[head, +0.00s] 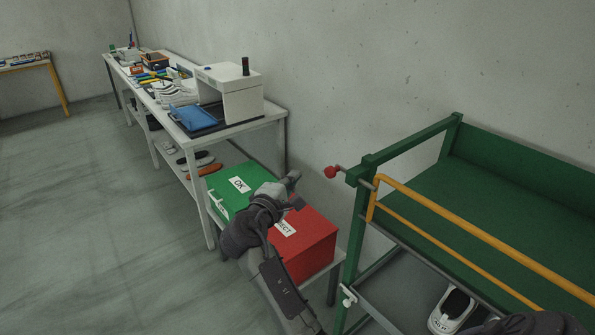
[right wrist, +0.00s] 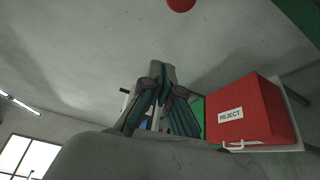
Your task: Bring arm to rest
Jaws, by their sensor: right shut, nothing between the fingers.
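My right gripper (head: 291,182) is shut and empty. In the head view it is in front of the green OK box (head: 238,184) and the red REJECT box (head: 316,243), and it hides part of both. Its arm comes up from the bottom edge. In the right wrist view the fingers (right wrist: 160,72) are together with nothing between them. The red box (right wrist: 250,112) is to their right there, apart from them. My left gripper is not in view.
A long white table (head: 240,128) with shoes and tools runs along the wall. The floor at left is clear.

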